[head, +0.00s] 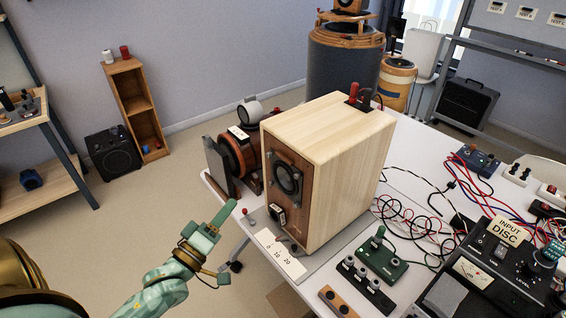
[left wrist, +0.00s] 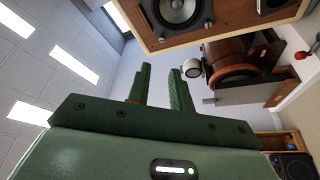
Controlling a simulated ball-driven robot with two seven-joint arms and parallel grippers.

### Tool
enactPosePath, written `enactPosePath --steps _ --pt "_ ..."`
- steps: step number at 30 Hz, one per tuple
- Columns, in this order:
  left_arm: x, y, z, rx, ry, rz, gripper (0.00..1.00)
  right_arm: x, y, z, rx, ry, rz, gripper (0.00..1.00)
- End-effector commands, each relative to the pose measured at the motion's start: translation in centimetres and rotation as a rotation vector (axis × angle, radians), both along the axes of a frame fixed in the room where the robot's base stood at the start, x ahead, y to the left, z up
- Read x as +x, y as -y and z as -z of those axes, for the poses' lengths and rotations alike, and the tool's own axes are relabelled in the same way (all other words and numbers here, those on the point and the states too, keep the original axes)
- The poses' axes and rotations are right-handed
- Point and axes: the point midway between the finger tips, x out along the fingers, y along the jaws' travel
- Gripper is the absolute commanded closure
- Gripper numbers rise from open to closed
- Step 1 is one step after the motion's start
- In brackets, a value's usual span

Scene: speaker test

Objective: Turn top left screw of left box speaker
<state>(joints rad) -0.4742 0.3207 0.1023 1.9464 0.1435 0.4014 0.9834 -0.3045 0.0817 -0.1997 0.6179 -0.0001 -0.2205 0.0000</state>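The box speaker (head: 345,150) is a pale wooden box standing on the table, its brown front facing left. A dark round cone (head: 287,178) sits in that front, with a smaller unit below it. My right gripper is not in view.
A brown and black drum-like device (head: 232,155) stands just left of the speaker. A white scale card (head: 277,256) lies at its front. Green and black control units (head: 381,258) and tangled cables (head: 410,220) cover the table's right. Open floor lies left of the table.

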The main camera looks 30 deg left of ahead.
Motion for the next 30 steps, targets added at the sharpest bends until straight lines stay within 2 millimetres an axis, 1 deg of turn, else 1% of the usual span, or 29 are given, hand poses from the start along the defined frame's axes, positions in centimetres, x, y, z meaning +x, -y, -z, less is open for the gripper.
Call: enactPosePath --steps 1,4,7,11,15,18,21,25,30 --pt "0.1 -0.1 0.1 -0.034 0.001 0.006 0.78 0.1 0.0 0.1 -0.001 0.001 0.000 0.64" --pt "0.8 0.0 -0.1 -0.058 0.003 0.010 0.78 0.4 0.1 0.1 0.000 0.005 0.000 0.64" --pt "2.4 0.1 -0.4 -0.055 0.003 0.009 0.78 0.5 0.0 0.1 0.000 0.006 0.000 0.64" --pt "5.5 0.3 -1.0 -0.054 0.003 0.009 0.78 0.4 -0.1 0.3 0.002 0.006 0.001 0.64" --pt "9.1 0.4 -1.7 -0.052 0.001 0.009 0.78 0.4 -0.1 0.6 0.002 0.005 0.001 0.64" --pt "11.4 0.6 -2.1 -0.053 0.000 0.008 0.78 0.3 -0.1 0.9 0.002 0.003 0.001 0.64" --pt "13.3 0.7 -2.5 -0.051 -0.001 0.008 0.78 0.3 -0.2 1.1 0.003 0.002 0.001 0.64" --pt "15.0 0.8 -2.8 -0.051 -0.003 0.008 0.78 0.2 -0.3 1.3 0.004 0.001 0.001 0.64" --pt "15.9 0.8 -3.0 -0.051 -0.003 0.008 0.78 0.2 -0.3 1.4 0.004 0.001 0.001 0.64"
